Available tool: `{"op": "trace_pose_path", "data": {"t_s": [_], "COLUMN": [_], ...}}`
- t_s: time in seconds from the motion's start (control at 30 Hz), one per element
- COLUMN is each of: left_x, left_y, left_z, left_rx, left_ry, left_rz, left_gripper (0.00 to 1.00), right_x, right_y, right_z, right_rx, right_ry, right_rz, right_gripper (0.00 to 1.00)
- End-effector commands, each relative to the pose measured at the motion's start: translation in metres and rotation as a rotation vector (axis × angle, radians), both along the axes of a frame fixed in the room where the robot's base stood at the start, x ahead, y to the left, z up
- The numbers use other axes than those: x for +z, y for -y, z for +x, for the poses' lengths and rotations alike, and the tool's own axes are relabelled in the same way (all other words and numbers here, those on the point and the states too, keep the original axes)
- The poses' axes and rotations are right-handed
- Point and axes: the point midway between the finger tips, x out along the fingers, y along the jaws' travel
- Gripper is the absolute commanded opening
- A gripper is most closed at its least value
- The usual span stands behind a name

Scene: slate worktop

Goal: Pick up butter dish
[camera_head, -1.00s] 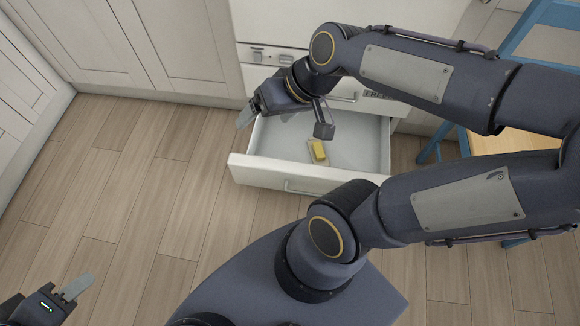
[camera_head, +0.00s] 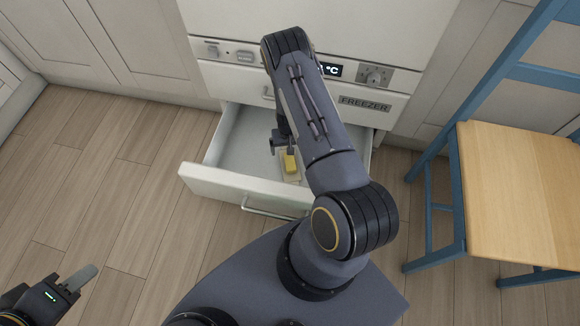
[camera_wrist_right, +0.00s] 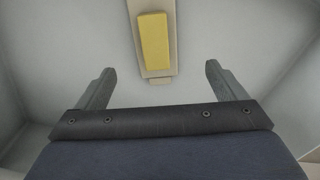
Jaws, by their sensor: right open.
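The butter dish (camera_head: 291,179) is a pale flat dish with a yellow block of butter on it. It lies on the floor of the open freezer drawer (camera_head: 235,185). In the right wrist view the dish (camera_wrist_right: 172,62) is at top centre, ahead of and between my fingers. My right gripper (camera_wrist_right: 160,70) is open, a finger on each side, with nothing held. In the head view it is low in the drawer beside the butter, largely hidden by my right arm. My left gripper (camera_head: 78,283) is at the bottom left, over the wood floor, far from the dish; its jaw gap is unclear.
The drawer's front wall and handle (camera_head: 265,210) face me, and side walls surround the dish. The freezer front (camera_head: 225,78) rises behind it. A blue chair with a wooden seat (camera_head: 515,185) stands at the right. The floor at left is clear.

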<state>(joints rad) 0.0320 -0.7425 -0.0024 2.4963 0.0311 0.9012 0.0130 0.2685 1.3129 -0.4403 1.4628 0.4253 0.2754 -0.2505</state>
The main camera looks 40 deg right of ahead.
Motion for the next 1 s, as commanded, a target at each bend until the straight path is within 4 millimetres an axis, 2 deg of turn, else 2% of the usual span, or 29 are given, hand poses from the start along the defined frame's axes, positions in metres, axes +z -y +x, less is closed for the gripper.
{"op": "trace_pose_path", "data": {"t_s": [0.03, 0.1, 0.43, 0.7, 0.97, 1.0], "left_x": [-0.003, -0.005, -0.019, -0.038, -0.038, -0.037], "left_y": [0.000, 0.000, 0.000, 0.000, 0.000, 0.000], "left_z": [0.000, 0.000, 0.000, 0.000, 0.000, 0.000], "left_rx": [0.000, 0.000, 0.000, 0.000, 0.000, 0.000], "left_ry": [0.000, 0.000, 0.000, 0.000, 0.000, 0.000], "left_rz": [0.000, 0.000, 0.000, 0.000, 0.000, 0.000], "left_gripper": [0.36, 0.36, 0.36, 0.36, 0.36, 0.36], "right_x": [-0.012, -0.022, -0.055, -0.094, -0.096, -0.096], "right_y": [0.000, 0.000, 0.001, 0.002, 0.002, 0.002], "right_z": [-0.003, -0.006, -0.007, -0.008, -0.008, -0.008], "right_rx": [0.006, 0.009, 0.008, 0.010, 0.009, 0.009], "right_ry": [-0.008, -0.012, -0.014, -0.014, -0.012, -0.012], "right_rz": [-0.006, -0.010, -0.011, -0.011, -0.010, -0.010], "right_gripper": [0.91, 0.91, 0.91, 0.91, 0.91, 0.86]}}
